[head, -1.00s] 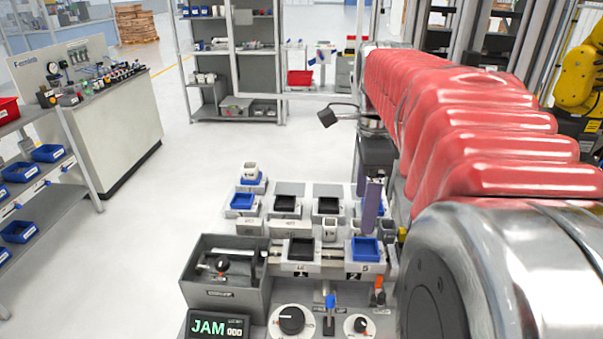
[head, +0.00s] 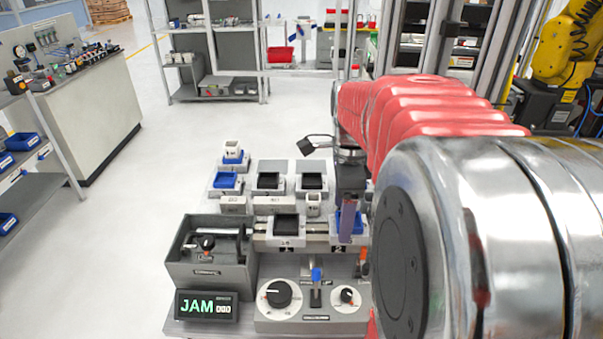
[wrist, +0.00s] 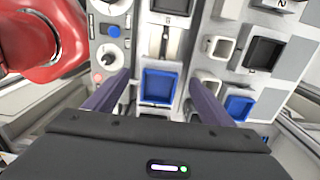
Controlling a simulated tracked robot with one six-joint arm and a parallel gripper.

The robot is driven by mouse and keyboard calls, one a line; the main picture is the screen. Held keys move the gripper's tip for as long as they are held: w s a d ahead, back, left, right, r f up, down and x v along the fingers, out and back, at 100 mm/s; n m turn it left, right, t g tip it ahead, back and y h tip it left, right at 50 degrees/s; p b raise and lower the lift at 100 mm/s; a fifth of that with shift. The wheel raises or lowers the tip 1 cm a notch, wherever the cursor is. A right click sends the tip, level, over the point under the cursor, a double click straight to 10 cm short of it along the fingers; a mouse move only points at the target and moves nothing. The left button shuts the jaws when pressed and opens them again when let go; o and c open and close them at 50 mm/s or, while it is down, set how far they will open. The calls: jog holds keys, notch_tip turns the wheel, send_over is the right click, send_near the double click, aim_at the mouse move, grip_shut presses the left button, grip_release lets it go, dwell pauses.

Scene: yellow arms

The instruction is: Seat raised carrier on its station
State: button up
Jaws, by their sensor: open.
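My gripper (wrist: 158,82) is open, its two purple fingers apart on either side of a blue square carrier (wrist: 160,88) in the wrist view. The fingers look clear of it. In the head view my gripper (head: 346,238) hangs over the right end of the front rail, and a finger hides part of that blue carrier (head: 359,222). A black carrier (head: 286,223) sits on the same rail to its left. Whether the blue carrier sits flush or raised on its station is too small to tell.
Behind the rail are a blue tray (head: 226,182), black trays (head: 267,181) and small white cups (head: 313,203). In front are a grey box (head: 208,267) with a knob, a display (head: 207,306) reading JAM, dials (head: 278,293) and a blue-tipped lever (head: 316,275). Open floor lies left.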

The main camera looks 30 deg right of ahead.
jog(key=shift+f, duration=1.65)
jog(key=shift+c, duration=0.4)
jog(key=c, duration=1.3)
jog(key=shift+r, duration=0.1)
jog(key=shift+r, duration=3.65)
